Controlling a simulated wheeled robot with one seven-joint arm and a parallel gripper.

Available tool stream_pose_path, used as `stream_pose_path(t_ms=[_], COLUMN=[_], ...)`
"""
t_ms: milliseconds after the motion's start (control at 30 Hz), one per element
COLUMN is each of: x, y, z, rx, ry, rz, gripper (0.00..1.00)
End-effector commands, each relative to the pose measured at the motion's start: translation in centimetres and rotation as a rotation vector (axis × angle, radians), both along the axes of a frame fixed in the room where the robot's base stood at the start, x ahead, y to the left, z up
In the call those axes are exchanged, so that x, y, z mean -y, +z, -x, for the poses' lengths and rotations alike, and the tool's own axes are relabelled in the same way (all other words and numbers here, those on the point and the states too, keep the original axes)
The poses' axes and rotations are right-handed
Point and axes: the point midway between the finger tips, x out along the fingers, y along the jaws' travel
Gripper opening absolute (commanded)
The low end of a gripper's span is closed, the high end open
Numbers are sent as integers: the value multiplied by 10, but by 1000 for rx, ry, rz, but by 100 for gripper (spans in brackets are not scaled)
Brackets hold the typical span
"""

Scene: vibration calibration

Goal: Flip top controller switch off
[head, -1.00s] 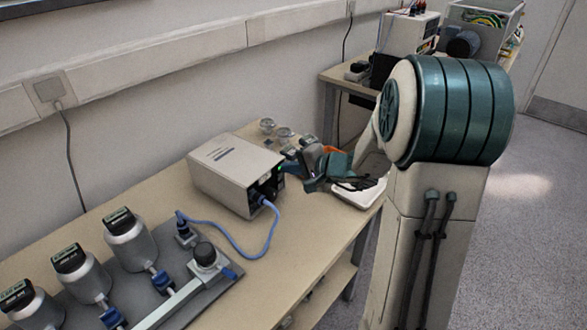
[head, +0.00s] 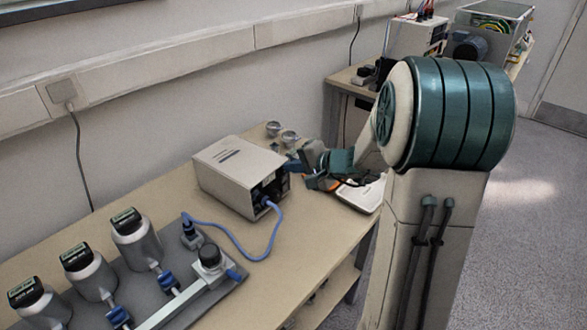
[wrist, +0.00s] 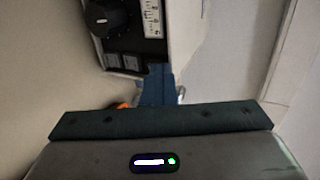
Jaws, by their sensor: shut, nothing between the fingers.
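The controller is a beige box (head: 238,168) on the bench, with its dark front panel facing right. In the wrist view its panel shows a black knob (wrist: 108,18), a white scale (wrist: 151,18) and dark square switches (wrist: 130,62) along one edge. My gripper (head: 296,166) is shut and empty, right at the panel's upper edge. In the wrist view its dark blue fingers (wrist: 158,80) reach the panel beside the row of switches. I cannot tell whether they touch a switch. The fingers hide part of the row, and no lit switch shows.
A blue cable (head: 272,232) runs from the controller to a grey plate with several metal cylinders (head: 135,240). Small round metal parts (head: 289,137) lie behind the box. A white tray (head: 363,197) lies under my arm.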

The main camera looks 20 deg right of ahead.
Motion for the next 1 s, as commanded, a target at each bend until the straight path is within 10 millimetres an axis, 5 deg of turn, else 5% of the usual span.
stream_pose_path(t_ms=[333,567,1000], x=[5,19,64], y=[6,4,61], z=[-1,18,73], rx=[13,6,2], ry=[-6,5,4], rz=[0,2,1], gripper=[0,0,0])
